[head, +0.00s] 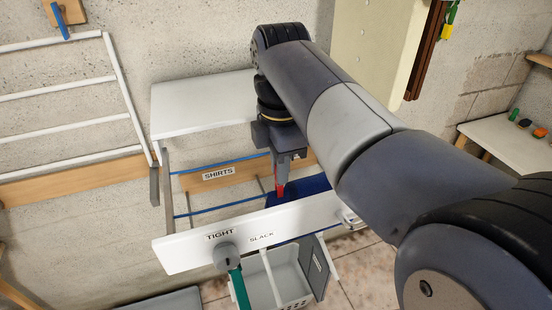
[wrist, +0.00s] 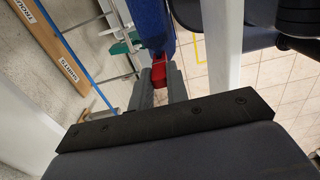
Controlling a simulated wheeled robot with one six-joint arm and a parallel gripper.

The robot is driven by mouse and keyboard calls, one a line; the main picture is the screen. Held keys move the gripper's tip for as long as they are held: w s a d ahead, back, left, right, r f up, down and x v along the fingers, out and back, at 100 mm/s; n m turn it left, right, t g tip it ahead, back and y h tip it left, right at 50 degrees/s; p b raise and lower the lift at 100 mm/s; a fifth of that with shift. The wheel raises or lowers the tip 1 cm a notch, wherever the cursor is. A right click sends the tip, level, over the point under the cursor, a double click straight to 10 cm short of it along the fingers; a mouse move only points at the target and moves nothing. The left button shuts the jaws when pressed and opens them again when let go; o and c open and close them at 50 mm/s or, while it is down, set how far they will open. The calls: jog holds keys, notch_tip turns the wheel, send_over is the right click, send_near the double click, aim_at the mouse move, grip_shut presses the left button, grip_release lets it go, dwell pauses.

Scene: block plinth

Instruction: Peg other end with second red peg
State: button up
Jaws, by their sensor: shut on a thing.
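My gripper (head: 282,180) points down over the white drying frame and is shut on a red peg (head: 280,190). In the wrist view the peg (wrist: 159,72) sits between the fingertips, right by the edge of a blue cloth (wrist: 157,28). I cannot tell whether the peg grips the cloth or the line. The blue cloth (head: 312,188) hangs behind the front panel, partly hidden by my arm. Blue lines (head: 215,206) run across the frame. No other red peg shows clearly.
The front panel (head: 180,251) carries a grey knob (head: 226,256) and the words TIGHT and SLACK. A SHIRTS label (head: 218,173) is on the wooden rail behind. A pale basket (head: 290,278) stands below. A white rack (head: 75,118) is on the left wall.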

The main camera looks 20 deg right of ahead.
jog(key=shift+f+b, duration=0.5)
jog(key=shift+f, duration=0.45)
jog(key=shift+r, duration=0.1)
jog(key=o, duration=0.8)
jog(key=shift+o, duration=0.5)
jog(key=o, duration=0.4)
notch_tip(320, 180, up, 5)
jog(key=p, duration=0.5)
